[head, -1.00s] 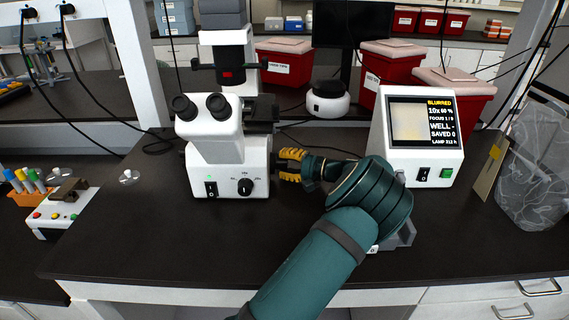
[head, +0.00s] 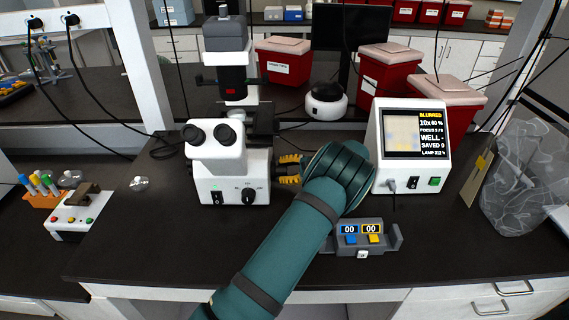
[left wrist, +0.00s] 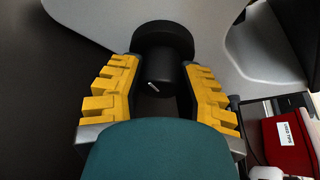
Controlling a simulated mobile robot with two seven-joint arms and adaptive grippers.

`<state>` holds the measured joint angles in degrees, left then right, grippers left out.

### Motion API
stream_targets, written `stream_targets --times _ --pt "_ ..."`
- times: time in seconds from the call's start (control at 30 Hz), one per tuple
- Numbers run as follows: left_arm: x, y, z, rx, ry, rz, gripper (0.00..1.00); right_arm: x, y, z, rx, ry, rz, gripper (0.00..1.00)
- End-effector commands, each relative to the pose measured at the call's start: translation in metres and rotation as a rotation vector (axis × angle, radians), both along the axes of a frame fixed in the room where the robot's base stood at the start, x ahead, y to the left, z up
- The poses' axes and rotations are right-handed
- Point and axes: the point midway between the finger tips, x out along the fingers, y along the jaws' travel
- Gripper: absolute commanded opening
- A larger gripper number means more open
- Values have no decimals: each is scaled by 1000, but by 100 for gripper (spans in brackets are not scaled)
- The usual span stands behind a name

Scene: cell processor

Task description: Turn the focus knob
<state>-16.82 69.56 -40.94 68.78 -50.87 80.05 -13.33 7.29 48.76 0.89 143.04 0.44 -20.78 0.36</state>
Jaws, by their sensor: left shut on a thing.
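The white microscope (head: 228,172) stands upright on the dark bench, with black eyepieces and a black dial on its front. Its focus knob (left wrist: 165,80) is a black stepped cylinder on the microscope's side, seen in the left wrist view; in the head view my gripper and arm hide it. My left gripper (head: 284,170) has yellow ridged fingers and reaches the microscope's right side. In the left wrist view its fingers (left wrist: 163,92) lie on both sides of the knob's narrower end, shut on it. My right gripper is in neither view.
A monitor box (head: 414,146) right of the microscope reads BLURRED. A grey two-display counter (head: 361,253) sits in front of it. Red bins (head: 384,72) and a white round device (head: 327,105) stand behind.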

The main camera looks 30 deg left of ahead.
Motion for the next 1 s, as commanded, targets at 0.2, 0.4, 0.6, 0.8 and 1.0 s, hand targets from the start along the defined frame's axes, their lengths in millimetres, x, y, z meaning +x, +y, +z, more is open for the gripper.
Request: stream_targets --times 0.2,0.4,0.6,0.8,1.0 --pt "-1 2 1 -108 175 4 0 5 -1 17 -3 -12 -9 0" --pt "-1 2 0 -206 337 5 0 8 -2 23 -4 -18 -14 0" --pt "-1 2 -1 -303 495 4 0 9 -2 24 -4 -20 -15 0" --pt "-1 2 -3 -386 631 3 0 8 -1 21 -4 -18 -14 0" --pt "-1 2 -3 -448 732 3 0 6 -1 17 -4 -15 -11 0"
